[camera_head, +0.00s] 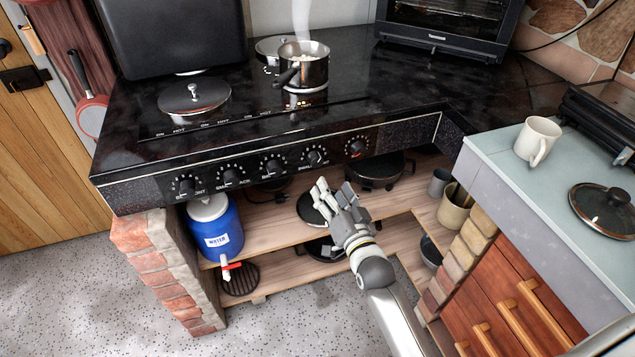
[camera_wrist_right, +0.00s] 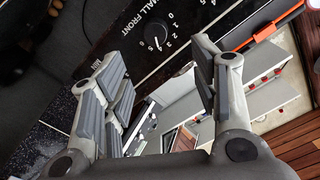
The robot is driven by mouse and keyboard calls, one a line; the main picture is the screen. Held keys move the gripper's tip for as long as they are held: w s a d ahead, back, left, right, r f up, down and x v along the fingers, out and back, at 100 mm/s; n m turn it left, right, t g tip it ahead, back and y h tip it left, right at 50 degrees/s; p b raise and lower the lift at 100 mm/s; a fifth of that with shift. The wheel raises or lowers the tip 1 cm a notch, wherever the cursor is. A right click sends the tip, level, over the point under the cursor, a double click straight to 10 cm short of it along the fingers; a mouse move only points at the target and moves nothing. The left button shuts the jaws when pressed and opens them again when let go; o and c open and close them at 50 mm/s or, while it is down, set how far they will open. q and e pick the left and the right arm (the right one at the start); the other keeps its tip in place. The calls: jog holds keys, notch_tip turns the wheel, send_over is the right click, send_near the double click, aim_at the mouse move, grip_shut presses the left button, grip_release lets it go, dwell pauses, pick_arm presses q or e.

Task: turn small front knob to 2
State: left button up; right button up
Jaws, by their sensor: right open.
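The small front knob (camera_head: 314,157) is black, fourth from the left on the black stove front in the head view. In the right wrist view the knob (camera_wrist_right: 157,33) sits beside white "FRONT" lettering, inside a ring of numbers. I cannot tell which number it points at. My right gripper (camera_head: 334,190) is open and empty, below and slightly right of the knob, in front of the shelf opening. In the wrist view the parted fingers (camera_wrist_right: 160,68) show with the knob beyond them, apart from it. My left gripper is not in view.
A steaming pot (camera_head: 303,72) stands on the stove. A blue water container (camera_head: 214,232) is under the counter at left. A mug (camera_head: 537,140) stands on the right counter.

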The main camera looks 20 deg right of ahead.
aim_at(318, 162)
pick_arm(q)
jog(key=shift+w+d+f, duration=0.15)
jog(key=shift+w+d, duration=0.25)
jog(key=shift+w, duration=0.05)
pick_arm(e)
jog(key=w, duration=1.1)
jog(key=shift+w+f, duration=0.1)
jog(key=shift+f, duration=0.05)
jog(key=c, duration=1)
